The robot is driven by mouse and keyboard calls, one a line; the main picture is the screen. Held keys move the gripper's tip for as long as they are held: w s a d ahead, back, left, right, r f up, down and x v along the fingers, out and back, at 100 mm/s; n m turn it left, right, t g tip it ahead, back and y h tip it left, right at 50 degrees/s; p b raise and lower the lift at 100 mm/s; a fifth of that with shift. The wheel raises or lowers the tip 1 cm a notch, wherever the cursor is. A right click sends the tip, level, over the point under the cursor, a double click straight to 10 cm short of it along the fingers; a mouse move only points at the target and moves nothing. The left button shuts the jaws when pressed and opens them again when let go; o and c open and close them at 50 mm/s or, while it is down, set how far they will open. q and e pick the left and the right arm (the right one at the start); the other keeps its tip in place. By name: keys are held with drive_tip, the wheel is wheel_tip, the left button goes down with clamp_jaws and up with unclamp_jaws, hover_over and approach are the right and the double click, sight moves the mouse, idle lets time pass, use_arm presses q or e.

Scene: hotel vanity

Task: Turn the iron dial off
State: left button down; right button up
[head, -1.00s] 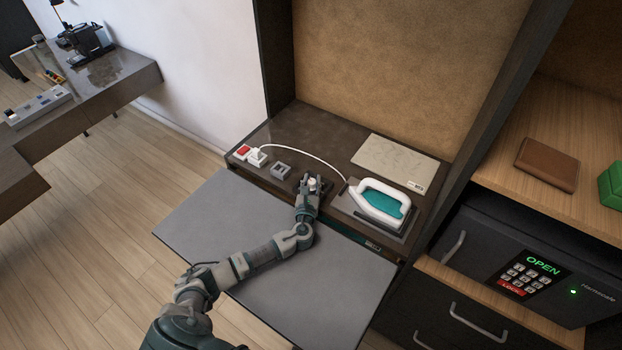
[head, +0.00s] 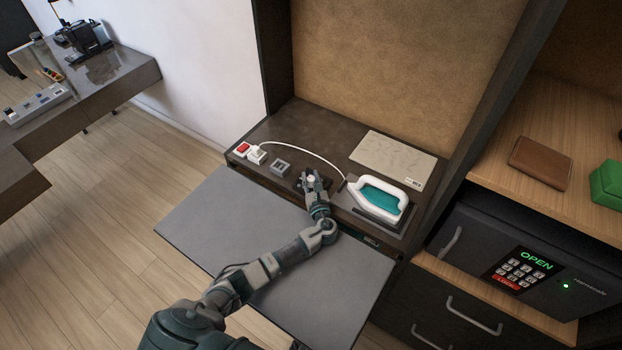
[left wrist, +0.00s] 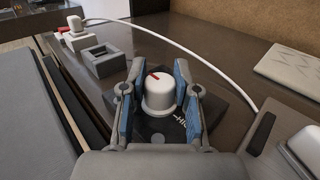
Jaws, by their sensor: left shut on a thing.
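The iron dial is a white round knob (left wrist: 160,95) with a red pointer line, on a dark square base in the left wrist view. The red line is near the top of the knob, tilted slightly. Some lettering shows on the base at the knob's lower right, partly hidden. My left gripper (head: 309,180) is at the dial on the shelf in the head view. In the left wrist view its two blue-padded fingers (left wrist: 160,93) are around the knob, one on each side, shut on it. The iron (head: 380,198), white and teal, stands to the right. My right gripper is not in view.
A grey square socket (head: 280,167) and a white plug (head: 256,154) beside a red switch (head: 242,149) are left of the dial. A white cord (head: 308,156) arcs behind it. A grey fold-out board (head: 215,235) lies in front. A safe (head: 540,268) stands right.

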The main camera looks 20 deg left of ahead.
sight(312, 182)
use_arm(q)
drive_tip(key=shift+w+r, duration=0.1)
drive_tip(key=shift+r, duration=0.15)
drive_tip(key=c, duration=0.8)
unclamp_jaws()
drive_tip(key=shift+c, duration=0.2)
drive_tip(key=shift+f, duration=0.1)
drive_tip(key=shift+d+f, duration=0.1)
drive_tip(key=v, duration=0.7)
drive_tip(key=shift+d, duration=0.1)
drive_tip(key=shift+s, duration=0.25)
